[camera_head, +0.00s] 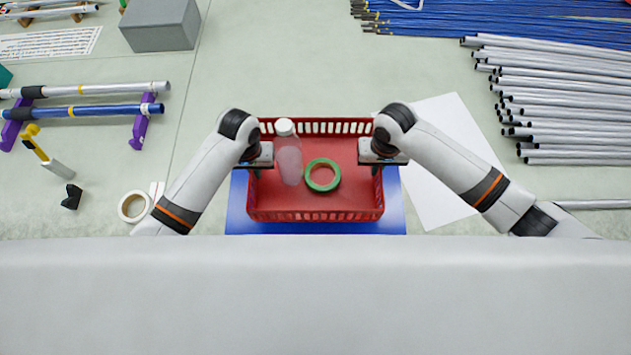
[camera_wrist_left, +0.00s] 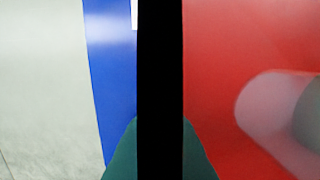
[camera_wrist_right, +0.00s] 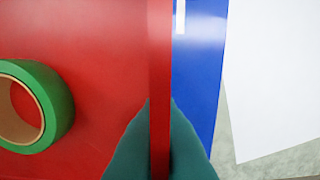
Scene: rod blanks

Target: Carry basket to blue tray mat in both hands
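The red basket (camera_head: 315,215) is over the blue tray mat (camera_head: 238,215), whose blue shows along its left, right and near sides. I cannot tell whether the basket rests on the mat or hangs just above it. My left gripper (camera_head: 257,166) is shut on the basket's left wall, with a finger on each side of the dark wall edge (camera_wrist_left: 160,70) in the left wrist view. My right gripper (camera_head: 377,166) is shut on the right wall (camera_wrist_right: 159,60) in the same way. A clear bottle with a white cap (camera_head: 289,160) and a green tape roll (camera_head: 322,189) are in the basket.
A white sheet (camera_head: 440,150) lies right of the mat. Several grey rods (camera_head: 570,100) and blue rods (camera_head: 480,20) lie at the right and back. A white tape roll (camera_head: 133,207), purple stands (camera_head: 141,125) with rods and a grey box (camera_head: 160,28) are at the left.

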